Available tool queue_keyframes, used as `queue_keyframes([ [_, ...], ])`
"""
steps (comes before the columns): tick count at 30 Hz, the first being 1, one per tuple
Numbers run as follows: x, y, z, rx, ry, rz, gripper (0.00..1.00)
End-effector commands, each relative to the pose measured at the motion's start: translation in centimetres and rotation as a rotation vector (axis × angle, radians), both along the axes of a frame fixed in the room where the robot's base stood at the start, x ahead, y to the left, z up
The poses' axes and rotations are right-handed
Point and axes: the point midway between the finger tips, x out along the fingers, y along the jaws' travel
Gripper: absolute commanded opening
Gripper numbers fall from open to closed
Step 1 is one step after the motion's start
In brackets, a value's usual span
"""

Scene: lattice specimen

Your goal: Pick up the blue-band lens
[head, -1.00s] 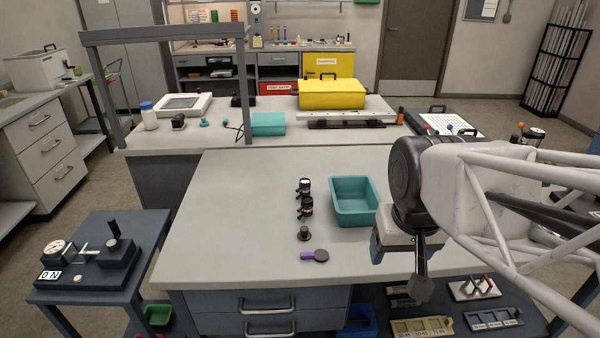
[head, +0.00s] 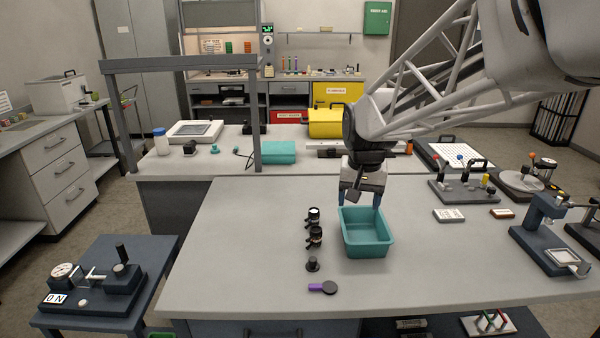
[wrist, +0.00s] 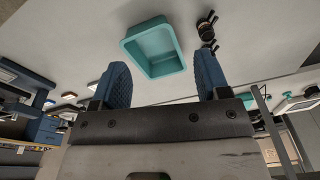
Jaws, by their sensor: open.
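Three small dark lens-like pieces stand in a column on the grey bench, left of the teal tray: a far one (head: 313,215), a middle one (head: 315,236) and a near one (head: 312,264). The far two have pale rings on top and side knobs. I cannot make out a blue band on any of them. My gripper (head: 360,202) is open and empty, above the far side of the teal tray, right of the pieces. In the wrist view its blue fingers (wrist: 162,68) are spread, with a dark piece (wrist: 206,27) beyond the right finger.
The open teal tray (head: 369,251) looks empty. A purple-handled disc (head: 323,288) lies in front of the pieces. Fixtures (head: 464,185) and a dark blue stand (head: 545,235) occupy the bench's right. The bench's left part is clear.

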Motion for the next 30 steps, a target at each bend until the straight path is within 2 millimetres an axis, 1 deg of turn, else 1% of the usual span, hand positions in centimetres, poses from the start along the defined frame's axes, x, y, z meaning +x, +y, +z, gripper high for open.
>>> queue_keyframes([
  [1,1.4,0.3,-0.5,0.001,0.008,-0.007,0.69],
  [3,3.1,0.7,-0.9,0.002,0.014,-0.018,0.69],
  [8,7.1,1.7,-2.2,0.006,0.032,-0.045,0.69],
  [14,12.0,3.0,-4.4,0.008,0.053,-0.080,0.69],
  [20,16.6,4.4,-7.0,0.009,0.073,-0.112,0.69],
  [24,19.7,5.4,-9.2,0.009,0.089,-0.137,0.69],
  [30,23.6,6.9,-12.2,0.009,0.105,-0.169,0.69],
])
